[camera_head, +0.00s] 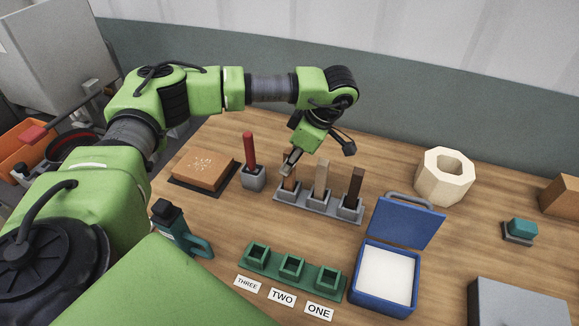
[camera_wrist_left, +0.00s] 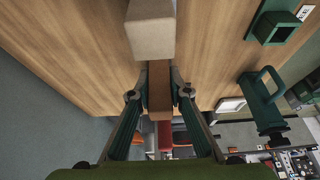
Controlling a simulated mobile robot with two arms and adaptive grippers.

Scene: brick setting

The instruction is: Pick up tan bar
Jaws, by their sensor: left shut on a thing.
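My left gripper (camera_head: 289,166) is at the left slot of a grey three-slot rack (camera_head: 318,207), shut on the upper part of a tan-brown bar (camera_head: 290,183). The bar stands upright, its lower end at the slot; I cannot tell whether it is lifted at all. In the left wrist view the fingers (camera_wrist_left: 159,92) press on both sides of this bar (camera_wrist_left: 159,77). A paler beige-brown bar (camera_head: 322,174) stands in the middle slot and a dark brown bar (camera_head: 356,183) in the right slot. My right gripper is not in view.
A red rod (camera_head: 249,150) in a grey holder stands left of the rack. A green three-socket block (camera_head: 291,268) and an open blue box (camera_head: 387,275) are nearer me. A brown block (camera_head: 203,166) lies left, a cream hexagonal ring (camera_head: 445,176) right.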

